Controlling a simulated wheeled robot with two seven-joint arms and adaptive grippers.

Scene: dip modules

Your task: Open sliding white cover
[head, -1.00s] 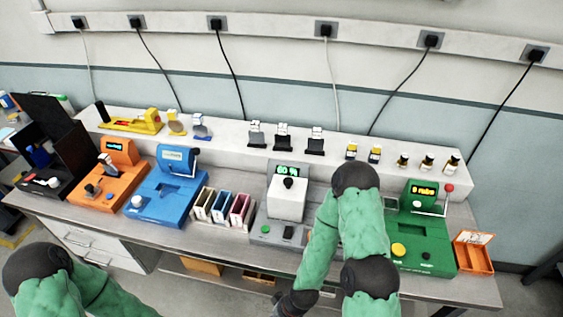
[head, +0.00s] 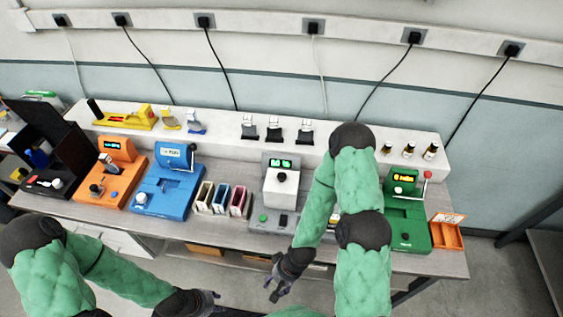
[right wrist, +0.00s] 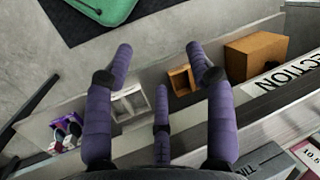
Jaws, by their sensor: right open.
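The white cover (head: 282,200) is a boxy block with a black knob (head: 281,176) on top. It sits on the grey module (head: 265,217) near the middle of the table, below a small green display. My right gripper (head: 274,290) is in front of the table's front edge, below and apart from the cover. In the right wrist view the right gripper (right wrist: 159,52) has its purple fingers spread, with nothing between them. My left gripper (head: 214,296) is low in the head view, left of the right one; its finger opening is unclear.
A blue module (head: 166,190) and three coloured holders (head: 221,199) stand left of the grey module. A green module (head: 405,218) stands right, partly behind my right arm. A lower shelf (head: 235,258) runs under the table (head: 150,225). Open floor lies in front.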

